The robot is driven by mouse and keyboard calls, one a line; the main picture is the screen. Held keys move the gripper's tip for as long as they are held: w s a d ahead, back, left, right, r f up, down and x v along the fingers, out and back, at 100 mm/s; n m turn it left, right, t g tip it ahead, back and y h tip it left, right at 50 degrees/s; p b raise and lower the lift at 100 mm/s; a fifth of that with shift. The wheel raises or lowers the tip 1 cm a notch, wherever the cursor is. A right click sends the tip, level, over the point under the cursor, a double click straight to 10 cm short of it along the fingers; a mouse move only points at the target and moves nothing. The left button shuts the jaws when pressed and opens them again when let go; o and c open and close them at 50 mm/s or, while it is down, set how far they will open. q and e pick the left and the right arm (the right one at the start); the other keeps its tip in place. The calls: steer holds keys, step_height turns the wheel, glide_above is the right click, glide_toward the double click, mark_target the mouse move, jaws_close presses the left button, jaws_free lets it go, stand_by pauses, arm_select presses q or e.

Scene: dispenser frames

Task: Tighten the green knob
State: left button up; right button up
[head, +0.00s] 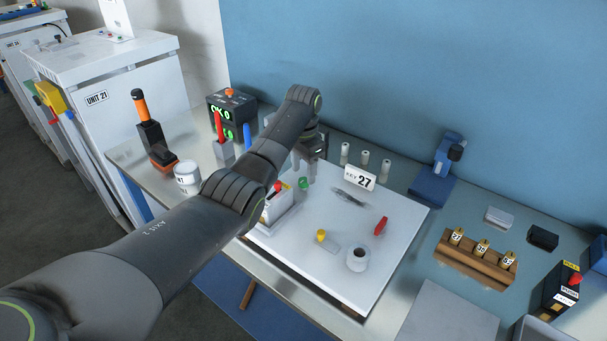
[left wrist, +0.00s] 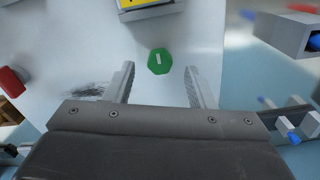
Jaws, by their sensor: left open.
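The green knob (head: 304,183) stands on the white panel (head: 330,256), near its back left part. In the left wrist view the green knob (left wrist: 159,61) is a green, many-sided disc with a white mark on top. My left gripper (head: 307,172) is above the panel, close to the knob. In the left wrist view my left gripper (left wrist: 158,82) is open, with one finger on each side of the knob's line and the knob just past the fingertips. Nothing is between the fingers. My right gripper is not in view.
A wooden rack (head: 476,261) with numbered tags stands right. A black display box (head: 232,108) stands behind my left arm.

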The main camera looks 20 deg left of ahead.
mark_target(304, 183)
arm_select(q)
steer(key=shift+f, duration=1.45)
steer(key=shift+c, duration=0.3)
steer(key=c, duration=0.9)
